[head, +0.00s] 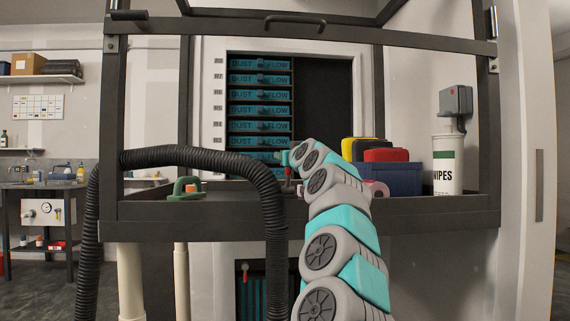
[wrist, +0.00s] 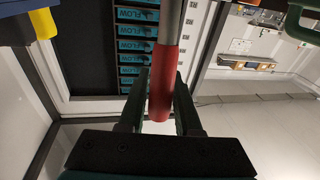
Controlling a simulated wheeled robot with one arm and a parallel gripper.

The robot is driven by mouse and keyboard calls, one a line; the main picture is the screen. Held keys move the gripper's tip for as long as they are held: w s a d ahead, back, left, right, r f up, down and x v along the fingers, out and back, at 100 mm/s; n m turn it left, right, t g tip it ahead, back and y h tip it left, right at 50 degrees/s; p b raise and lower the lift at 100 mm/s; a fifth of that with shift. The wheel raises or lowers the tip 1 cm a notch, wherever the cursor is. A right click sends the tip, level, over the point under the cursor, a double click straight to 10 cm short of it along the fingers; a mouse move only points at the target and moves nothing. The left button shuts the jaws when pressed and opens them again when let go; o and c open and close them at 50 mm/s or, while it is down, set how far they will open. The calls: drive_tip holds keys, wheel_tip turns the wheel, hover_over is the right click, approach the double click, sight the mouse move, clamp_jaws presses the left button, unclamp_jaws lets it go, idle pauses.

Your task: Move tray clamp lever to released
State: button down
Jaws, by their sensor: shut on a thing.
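The tray clamp lever has a grey metal shaft and a red grip (wrist: 163,85). In the wrist view it runs down between the two dark fingers of my gripper (wrist: 161,105), which is shut on the red grip. In the head view my gripper (head: 288,160) is at the front of the tray stack, above the bench top. Only a small piece of the lever shows there; my arm and gripper hide the rest, including its base. The teal trays labelled DUST FLOW (head: 259,110) sit stacked in the cabinet opening behind.
Yellow, red and black items stand in a blue bin (head: 388,179) right of my arm, beside a wipes canister (head: 447,165). A black corrugated hose (head: 200,156) arches across the left front. A dark frame (head: 300,215) surrounds the bench.

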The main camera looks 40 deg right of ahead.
drive_tip(key=shift+s+a+f+t+h+b, duration=0.1)
drive_tip(key=shift+s+a+t+h+b, duration=0.35)
drive_tip(key=shift+s+t+b, duration=0.45)
drive_tip(key=shift+w, duration=0.15)
drive_tip(key=c, duration=0.6)
unclamp_jaws()
